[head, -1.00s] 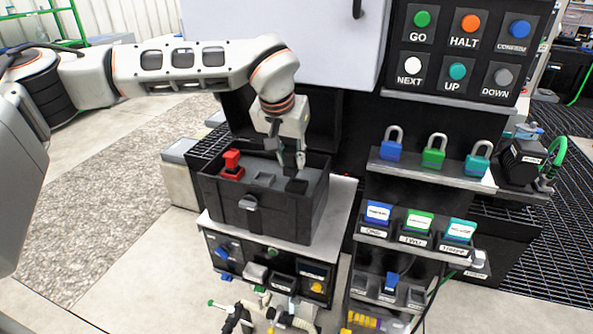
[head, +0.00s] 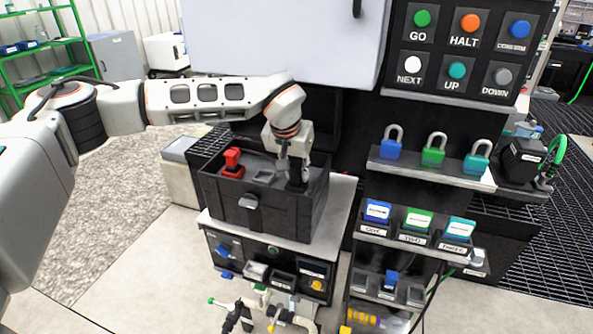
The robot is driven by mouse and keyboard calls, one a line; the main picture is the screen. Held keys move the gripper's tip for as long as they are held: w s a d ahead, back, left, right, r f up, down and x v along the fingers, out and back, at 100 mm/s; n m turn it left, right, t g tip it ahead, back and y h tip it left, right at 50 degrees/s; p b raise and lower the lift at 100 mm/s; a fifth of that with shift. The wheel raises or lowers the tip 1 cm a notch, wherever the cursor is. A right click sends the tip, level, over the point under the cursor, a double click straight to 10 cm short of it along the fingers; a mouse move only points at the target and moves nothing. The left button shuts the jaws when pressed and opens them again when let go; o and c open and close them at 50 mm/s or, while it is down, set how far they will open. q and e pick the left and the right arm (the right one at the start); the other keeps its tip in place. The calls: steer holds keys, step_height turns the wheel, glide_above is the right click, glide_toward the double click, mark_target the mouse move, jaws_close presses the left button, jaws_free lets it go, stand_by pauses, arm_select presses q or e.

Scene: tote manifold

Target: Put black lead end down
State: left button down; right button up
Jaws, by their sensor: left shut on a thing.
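My left gripper (head: 297,178) points down into the right part of an open black tote (head: 275,212). It is shut on a small dark thing (head: 296,187), which looks like the black lead end. The fingers and wrist hide much of it, and I cannot tell whether it touches the tote's inside. A red lead end (head: 232,158) stands upright in a red base at the tote's left. A grey piece lies between them. My right gripper is not in view.
The tote stands on a light-topped cabinet (head: 335,205). To the right are shelves with several padlocks (head: 435,150) and labelled blocks (head: 417,222), below a button panel (head: 462,45). A pale panel (head: 280,38) hangs behind the arm.

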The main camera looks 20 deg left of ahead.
arm_select(q)
steer(key=shift+f, duration=0.1)
steer(key=c, duration=1.8)
jaws_free()
